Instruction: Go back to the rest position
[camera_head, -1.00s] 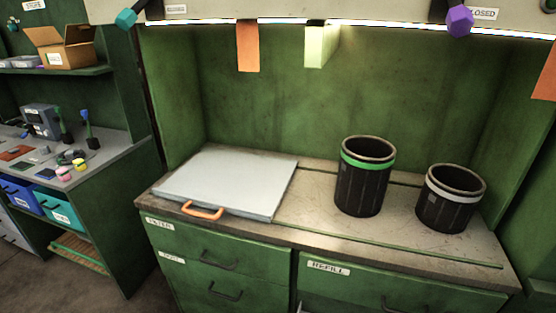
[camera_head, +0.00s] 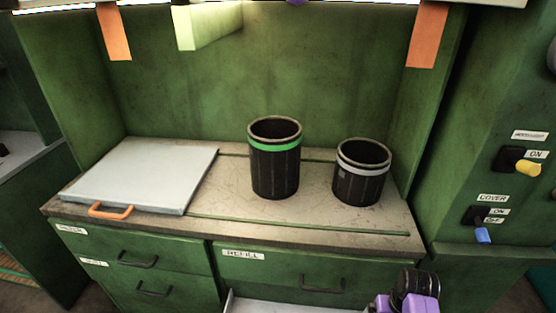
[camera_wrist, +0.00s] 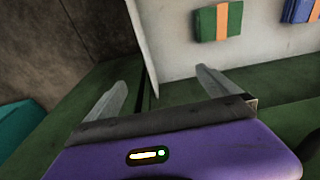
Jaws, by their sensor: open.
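My gripper (camera_wrist: 162,82) is open and empty in the wrist view, its two grey fingers apart beyond a purple body. Nothing is between the fingers. A green surface lies below them, and a pale panel or tray (camera_wrist: 180,55) is just beyond. In the head view, purple and black parts of my arm show at the bottom right, in front of the cabinet; the fingers cannot be made out there.
A green-banded black bin (camera_head: 274,172) and a white-banded one (camera_head: 361,182) stand on the counter, right of a grey lid (camera_head: 140,178) with an orange handle. A pale open drawer edge (camera_head: 285,305) shows below. Green (camera_wrist: 218,22) and blue (camera_wrist: 298,10) packets lie on the pale surface.

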